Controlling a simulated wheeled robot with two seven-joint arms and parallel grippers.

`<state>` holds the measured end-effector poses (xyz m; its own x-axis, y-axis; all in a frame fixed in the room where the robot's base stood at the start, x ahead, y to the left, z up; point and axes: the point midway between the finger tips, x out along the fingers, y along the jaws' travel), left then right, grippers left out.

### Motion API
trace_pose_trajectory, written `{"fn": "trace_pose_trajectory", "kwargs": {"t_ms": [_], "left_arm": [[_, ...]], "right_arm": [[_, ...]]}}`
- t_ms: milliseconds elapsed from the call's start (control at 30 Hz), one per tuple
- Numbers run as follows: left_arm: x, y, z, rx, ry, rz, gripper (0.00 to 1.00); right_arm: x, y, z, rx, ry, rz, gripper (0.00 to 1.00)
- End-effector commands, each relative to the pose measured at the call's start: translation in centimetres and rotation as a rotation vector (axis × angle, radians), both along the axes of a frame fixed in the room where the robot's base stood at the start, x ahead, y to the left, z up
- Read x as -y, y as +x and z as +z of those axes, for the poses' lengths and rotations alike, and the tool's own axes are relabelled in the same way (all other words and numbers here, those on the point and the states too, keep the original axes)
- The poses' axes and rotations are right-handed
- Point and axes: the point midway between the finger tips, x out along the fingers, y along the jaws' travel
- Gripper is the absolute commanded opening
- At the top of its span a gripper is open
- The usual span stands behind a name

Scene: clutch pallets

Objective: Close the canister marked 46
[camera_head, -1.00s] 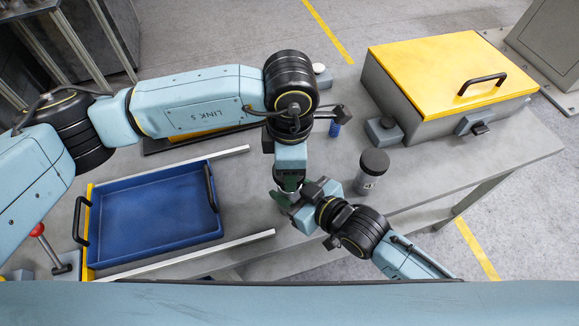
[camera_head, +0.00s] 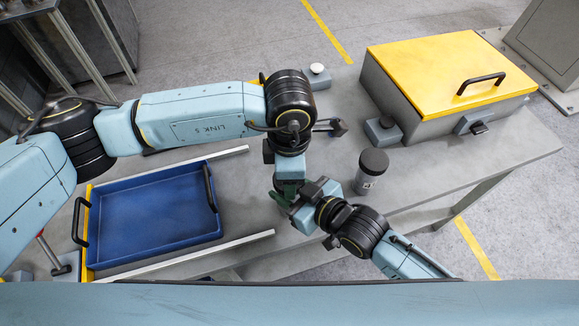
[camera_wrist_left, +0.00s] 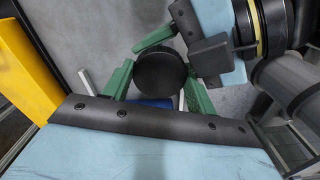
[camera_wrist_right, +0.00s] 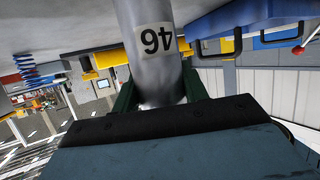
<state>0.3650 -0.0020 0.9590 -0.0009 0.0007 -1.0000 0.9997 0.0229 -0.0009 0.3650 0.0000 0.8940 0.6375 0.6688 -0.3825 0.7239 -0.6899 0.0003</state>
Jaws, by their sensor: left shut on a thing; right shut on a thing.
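The canister marked 46 (camera_wrist_right: 152,58) is a grey cylinder with a white label, which appears upside down in the right wrist view. My right gripper (camera_wrist_right: 160,98) is shut around its body. A round black lid (camera_wrist_left: 160,73) shows in the left wrist view, with my left gripper (camera_wrist_left: 159,88) shut on it from both sides. In the head view the left gripper (camera_head: 287,196) is directly by the right gripper (camera_head: 304,208), and the two hide the canister. The canister's rim is hidden, so I cannot tell whether the lid touches it.
A second jar with a black lid (camera_head: 372,170) stands just right of the grippers. A blue tray (camera_head: 150,213) lies at left between metal rails. A grey box with a yellow lid (camera_head: 440,75) stands at the back right. The table edge is close in front.

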Motion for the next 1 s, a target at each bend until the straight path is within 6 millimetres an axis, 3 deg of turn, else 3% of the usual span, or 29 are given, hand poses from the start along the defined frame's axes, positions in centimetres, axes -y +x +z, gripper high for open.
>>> {"fn": "trace_pose_trajectory", "kwargs": {"t_ms": [1000], "left_arm": [[0.03,0.01,-1.02,0.001,-0.001,0.000,0.36]], "right_arm": [[0.01,-0.01,-0.03,-0.001,-0.001,0.000,0.03]]}}
